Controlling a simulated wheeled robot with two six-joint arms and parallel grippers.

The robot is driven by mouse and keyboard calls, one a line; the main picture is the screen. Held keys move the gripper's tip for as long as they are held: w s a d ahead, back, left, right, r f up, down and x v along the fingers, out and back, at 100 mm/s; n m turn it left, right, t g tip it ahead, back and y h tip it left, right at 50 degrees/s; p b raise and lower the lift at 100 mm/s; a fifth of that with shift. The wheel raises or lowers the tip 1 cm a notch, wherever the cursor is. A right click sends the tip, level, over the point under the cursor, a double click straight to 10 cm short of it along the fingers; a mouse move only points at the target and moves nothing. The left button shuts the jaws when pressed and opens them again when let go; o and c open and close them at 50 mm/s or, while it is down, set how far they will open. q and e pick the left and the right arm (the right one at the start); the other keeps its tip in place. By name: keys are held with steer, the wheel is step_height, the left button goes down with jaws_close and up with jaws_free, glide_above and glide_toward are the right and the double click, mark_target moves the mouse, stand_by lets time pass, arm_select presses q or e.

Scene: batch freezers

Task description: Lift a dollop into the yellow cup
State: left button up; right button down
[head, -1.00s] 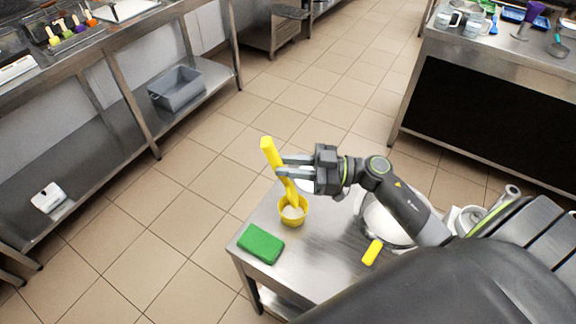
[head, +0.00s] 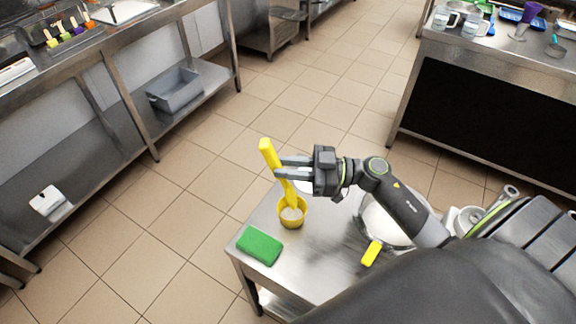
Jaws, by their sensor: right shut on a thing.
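The yellow cup (head: 292,219) stands upright on a small steel table, with pale contents showing inside its rim. My right gripper (head: 280,167) is shut on the handle of a yellow spatula (head: 268,152), above the cup. The spatula is tilted, and its lower end reaches down to the cup's mouth; whether it touches the contents I cannot tell. A large metal bowl (head: 379,222) with white contents stands behind my right forearm, partly hidden. My left gripper is not in view.
A green sponge (head: 260,246) lies left of the cup near the table's edge. A yellow-handled tool (head: 372,253) lies by the bowl. The steel table (head: 318,262) has bare room between sponge and bowl. A grey bin (head: 175,91) sits on a shelf at left.

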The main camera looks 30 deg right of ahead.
steer(key=shift+f+b, duration=0.15)
steer(key=shift+b, duration=0.75)
steer(key=shift+w+a+r+p, duration=0.15)
steer(key=shift+r+p, duration=0.1)
steer(key=shift+p, duration=0.2)
steer(key=shift+w+a+g+h+p, duration=0.25)
steer(key=shift+a+h+p, duration=0.2)
steer(key=shift+p, duration=0.4)
steer(key=a+g+h+p, duration=0.1)
steer(key=w+a+f+h+p, duration=0.1)
steer(key=p, duration=0.1)
steer(key=shift+w+a+g+h, duration=0.2)
steer(key=shift+a+g+h, duration=0.05)
steer(key=shift+g+h, duration=0.1)
steer(key=w+a+f+g+h+p, duration=0.3)
steer(key=a+f+g+h+p, duration=0.1)
steer(key=h+p, duration=0.3)
steer(key=shift+a+f+g+h+p, duration=0.35)
steer(key=shift+a+g+h+p, duration=0.1)
steer(key=shift+p, duration=0.35)
